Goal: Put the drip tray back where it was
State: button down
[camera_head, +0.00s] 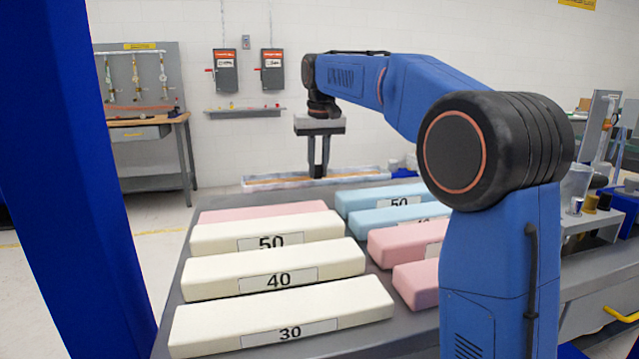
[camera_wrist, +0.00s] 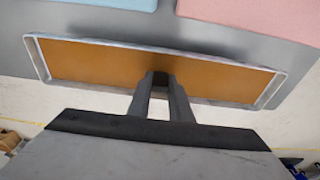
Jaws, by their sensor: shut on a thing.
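The drip tray (camera_head: 350,178) is a long shallow metal tray with an orange-brown floor, at the far edge of the grey table (camera_head: 190,285). My gripper (camera_head: 318,174) points down at it and is shut on its near-middle part in the head view. The fingertips partly hide that rim. I cannot tell whether the tray rests on the table or is held just above it.
Cream foam blocks (camera_head: 280,318), pink blocks (camera_head: 405,242) and blue blocks (camera_head: 385,220) lie in two columns on the table, in front of the tray. A workbench (camera_head: 150,125) stands at the back left. Equipment (camera_head: 590,195) stands at the right.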

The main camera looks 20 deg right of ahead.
aim_at(318, 177)
jog(key=shift+f, duration=2.2)
jog(key=c, duration=1.6)
grip_release()
jog(key=shift+f, duration=0.1)
jog(key=r, duration=0.4)
jog(key=s+r, duration=0.1)
jog(key=r, duration=0.3)
jog(key=s+r, duration=0.1)
jog(key=r, duration=0.3)
